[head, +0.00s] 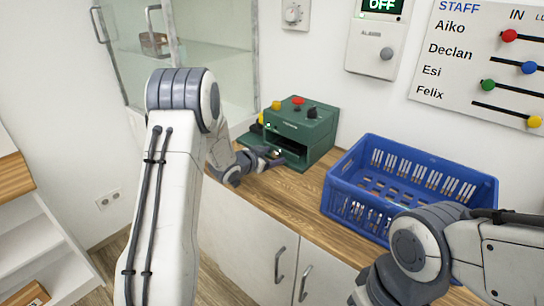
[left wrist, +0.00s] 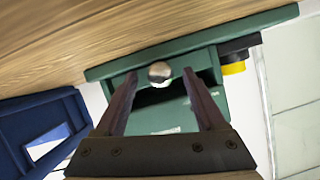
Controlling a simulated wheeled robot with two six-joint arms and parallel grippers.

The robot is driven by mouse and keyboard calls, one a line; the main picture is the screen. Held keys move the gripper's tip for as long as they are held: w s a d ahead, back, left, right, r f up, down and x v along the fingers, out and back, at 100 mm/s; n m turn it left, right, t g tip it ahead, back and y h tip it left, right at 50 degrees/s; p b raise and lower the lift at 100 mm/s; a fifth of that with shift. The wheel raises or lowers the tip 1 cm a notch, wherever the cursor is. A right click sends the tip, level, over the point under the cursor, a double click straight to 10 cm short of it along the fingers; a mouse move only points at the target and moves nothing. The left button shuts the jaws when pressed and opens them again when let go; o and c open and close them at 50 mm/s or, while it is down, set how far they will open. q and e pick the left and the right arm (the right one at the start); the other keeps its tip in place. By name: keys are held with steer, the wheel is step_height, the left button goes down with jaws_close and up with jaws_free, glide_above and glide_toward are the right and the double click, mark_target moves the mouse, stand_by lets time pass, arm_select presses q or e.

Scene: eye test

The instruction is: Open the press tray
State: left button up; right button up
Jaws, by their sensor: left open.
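The green press (head: 309,130) stands on the wooden counter against the wall, with coloured knobs on top and a dark slot low in its front. My left gripper (head: 275,160) is at this slot. In the left wrist view, the press (left wrist: 190,47) appears upside down, and a round silver knob (left wrist: 160,72) sits at its front. My left gripper (left wrist: 160,85) is open, with its two fingers on either side of the knob. I cannot tell whether they touch it. The tray is mostly hidden, and how far out it stands is unclear. My right gripper is out of view.
A blue crate (head: 340,202) stands on the counter (head: 290,200) right of the press. A glass-fronted cabinet (head: 220,60) is behind at the left. An alarm box (head: 375,48) and a staff board (head: 450,75) hang on the wall. Bare counter lies between press and crate.

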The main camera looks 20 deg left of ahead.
arm_select(q)
steer(key=shift+w, duration=0.1)
jaws_close()
steer(key=shift+d, duration=0.1)
stand_by(1.3)
